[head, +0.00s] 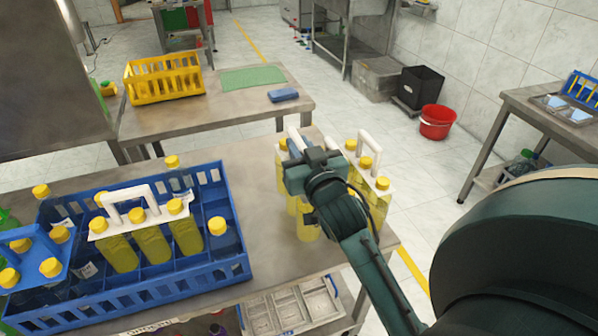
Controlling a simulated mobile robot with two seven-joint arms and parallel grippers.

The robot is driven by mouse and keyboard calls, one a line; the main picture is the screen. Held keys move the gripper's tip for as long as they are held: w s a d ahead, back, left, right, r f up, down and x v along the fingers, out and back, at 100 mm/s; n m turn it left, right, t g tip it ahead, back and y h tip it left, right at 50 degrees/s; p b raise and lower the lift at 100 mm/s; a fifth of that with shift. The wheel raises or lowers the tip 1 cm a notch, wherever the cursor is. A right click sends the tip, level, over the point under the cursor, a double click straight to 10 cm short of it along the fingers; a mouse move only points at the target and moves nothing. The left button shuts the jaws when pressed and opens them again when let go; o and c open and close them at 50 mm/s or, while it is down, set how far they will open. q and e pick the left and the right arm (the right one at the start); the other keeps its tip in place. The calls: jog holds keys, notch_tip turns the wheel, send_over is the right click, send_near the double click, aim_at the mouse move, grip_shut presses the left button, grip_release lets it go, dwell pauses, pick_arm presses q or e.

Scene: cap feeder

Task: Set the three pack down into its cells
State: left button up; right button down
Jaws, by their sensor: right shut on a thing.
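My right gripper (300,152) comes in from the lower right and is shut on a white carrier handle. The held three pack (307,222) of yellow bottles with yellow caps is largely hidden behind my gripper and wrist; I cannot tell whether it touches the table. A blue crate (180,285) with cells stands to its left on the table. Another three pack (152,245), with a white handle, is in the crate's middle. My left gripper is not in view.
Another white-handled pack (381,184) stands close right of my gripper. The crate also holds single bottles (223,237) and a blue-topped pack (40,250) at left. A yellow crate (165,84) and a green mat (253,77) are on the far table. Bare metal tabletop (255,215) lies between crate and gripper.

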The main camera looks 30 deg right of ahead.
jog(key=shift+f, duration=2.05)
jog(key=shift+f+b, duration=0.15)
jog(key=shift+b, duration=0.2)
jog(key=c, duration=1.4)
grip_release()
jog(key=shift+f, duration=0.15)
jog(key=shift+o, duration=0.2)
